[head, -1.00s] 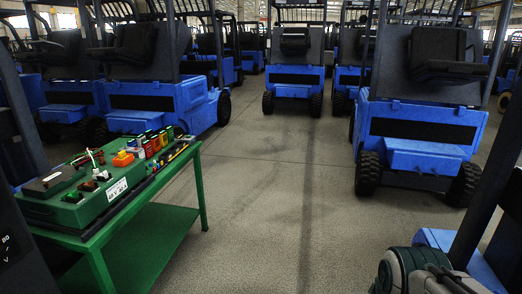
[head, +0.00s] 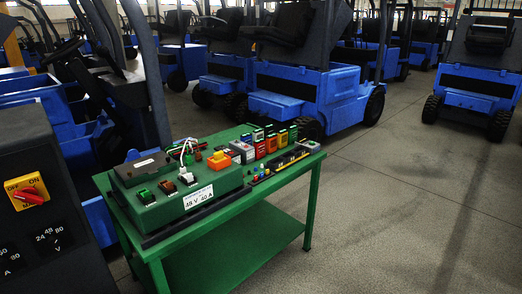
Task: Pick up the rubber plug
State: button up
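I cannot make out the rubber plug for certain. Many small parts stand on the green table (head: 299,213), and several are too small to identify. A black strip (head: 285,165) along the table's right front side carries small yellow, blue and red pieces (head: 260,173). An orange block (head: 219,160) sits at the right end of the green box labelled 48 V 40 A (head: 160,212). My gripper is not in view.
Several coloured blocks (head: 272,142) stand in a row along the table's back. A dark cabinet with a red and yellow switch (head: 28,192) stands at the left. Blue forklifts (head: 305,95) are behind the table. Open floor (head: 400,220) lies to the right.

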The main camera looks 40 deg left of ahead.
aim_at(219, 156)
jog(key=u, duration=0.4)
jog(key=i, duration=1.55)
jog(key=u, duration=1.6)
jog(key=i, duration=0.95)
jog(key=u, duration=0.85)
